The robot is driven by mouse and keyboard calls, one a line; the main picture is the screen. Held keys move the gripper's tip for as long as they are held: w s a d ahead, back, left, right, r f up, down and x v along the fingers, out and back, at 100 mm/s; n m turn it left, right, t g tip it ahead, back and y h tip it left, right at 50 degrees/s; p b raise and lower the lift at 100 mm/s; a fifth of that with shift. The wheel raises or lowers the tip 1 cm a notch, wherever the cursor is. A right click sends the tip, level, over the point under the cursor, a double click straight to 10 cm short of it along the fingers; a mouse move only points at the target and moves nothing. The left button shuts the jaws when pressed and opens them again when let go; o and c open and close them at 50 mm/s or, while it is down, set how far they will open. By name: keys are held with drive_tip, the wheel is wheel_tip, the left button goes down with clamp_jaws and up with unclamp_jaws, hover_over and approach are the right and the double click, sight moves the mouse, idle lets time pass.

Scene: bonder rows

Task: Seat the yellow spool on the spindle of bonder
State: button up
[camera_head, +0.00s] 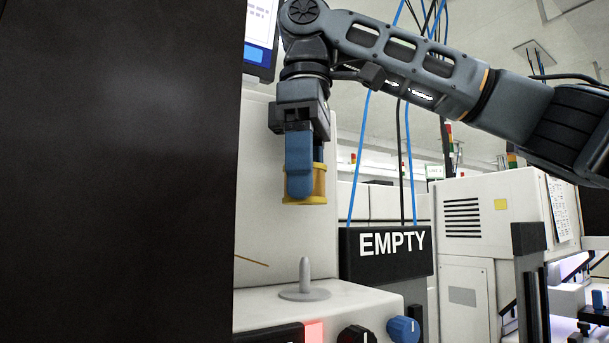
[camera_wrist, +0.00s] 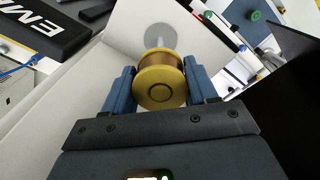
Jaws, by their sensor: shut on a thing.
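The yellow spool (camera_head: 318,186) is held upright between the blue fingers of my gripper (camera_head: 304,170), which is shut on it. In the wrist view the spool (camera_wrist: 160,80) sits between both fingers of my gripper (camera_wrist: 160,88), its round flange facing the camera. The spindle (camera_head: 304,272) is a short grey peg on a round base, standing on the white ledge of the bonder (camera_head: 350,298). The spool hangs above the spindle, with a clear gap between them. In the wrist view the spindle's round grey base (camera_wrist: 160,36) shows beyond the spool; the peg is mostly hidden.
A large dark panel (camera_head: 118,170) fills the left side. A black box marked EMPTY (camera_head: 388,252) stands right of the spindle. Black and blue knobs (camera_head: 403,329) and a red light (camera_head: 314,332) are on the bonder's front. Blue cables hang behind my arm.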

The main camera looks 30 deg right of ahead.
drive_tip(key=b, duration=0.2)
hover_over(306, 263)
drive_tip(key=shift+w+d+f, duration=0.1)
drive_tip(key=shift+f, duration=1.1)
drive_tip(key=shift+w+d+f, duration=0.1)
drive_tip(key=shift+f, duration=1.05)
drive_tip(key=shift+r+p, duration=0.1)
drive_tip(key=shift+p, duration=0.75)
drive_tip(key=shift+f, duration=1.7)
drive_tip(key=shift+f, duration=0.45)
drive_tip(key=shift+f, duration=0.35)
drive_tip(key=shift+f, duration=0.3)
